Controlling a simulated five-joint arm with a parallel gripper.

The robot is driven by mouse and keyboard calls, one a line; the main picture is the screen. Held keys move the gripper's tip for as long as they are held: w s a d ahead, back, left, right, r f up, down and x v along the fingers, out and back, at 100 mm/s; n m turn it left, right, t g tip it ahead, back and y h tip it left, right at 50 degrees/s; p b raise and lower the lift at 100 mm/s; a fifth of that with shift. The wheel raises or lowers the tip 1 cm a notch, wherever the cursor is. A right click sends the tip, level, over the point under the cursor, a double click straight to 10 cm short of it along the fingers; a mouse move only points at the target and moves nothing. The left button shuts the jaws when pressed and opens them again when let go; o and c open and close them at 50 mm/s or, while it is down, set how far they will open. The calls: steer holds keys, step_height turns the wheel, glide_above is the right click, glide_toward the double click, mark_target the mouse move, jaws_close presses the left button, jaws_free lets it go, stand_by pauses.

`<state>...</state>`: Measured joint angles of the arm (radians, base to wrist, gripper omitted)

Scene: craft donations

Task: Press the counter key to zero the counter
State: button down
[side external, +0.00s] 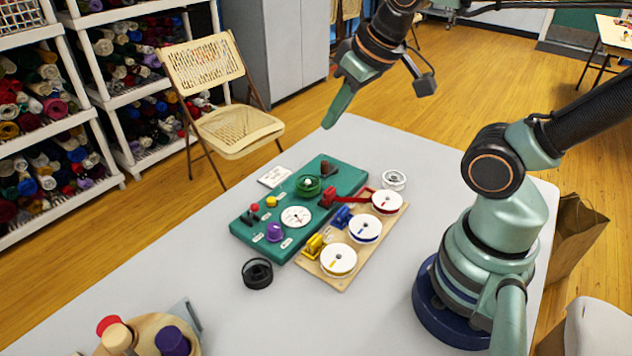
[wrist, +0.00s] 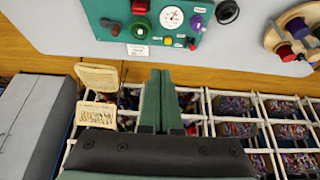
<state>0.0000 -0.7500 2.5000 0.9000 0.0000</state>
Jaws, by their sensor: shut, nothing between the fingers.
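A green control panel (side external: 250,225) lies on the table, and part of it shows at the top of the wrist view (wrist: 155,36). It carries a white round dial (side external: 295,216), a red button (side external: 255,208), a yellow knob (side external: 271,202), a purple knob (side external: 274,233) and a green spool-like wheel (side external: 307,184). Its small labels are unreadable, so I cannot tell which control is the counter key. The red button (wrist: 192,46) and yellow knob (wrist: 168,40) also show in the wrist view. My gripper (side external: 329,122) is shut and empty, raised beyond the panel's far edge, touching nothing.
A wooden board (side external: 335,284) with white spools and coloured clips adjoins the panel. A black ring (side external: 257,273), a clear spool (side external: 393,180) and a white card (side external: 274,177) lie nearby. A round wooden holder (side external: 150,325) stands front left. A folding chair (side external: 238,128) is beyond the table.

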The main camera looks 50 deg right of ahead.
stand_by(0.3)
steer(key=m+t, duration=0.2)
steer(key=m, duration=0.6)
glide_above(273, 201)
step_height(273, 201, down, 11)
steer(key=shift+r+y, duration=0.15)
steer(key=shift+y, duration=0.15)
steer(key=shift+f, duration=4.4)
steer(key=shift+f, duration=0.2)
steer(key=shift+f, duration=0.25)
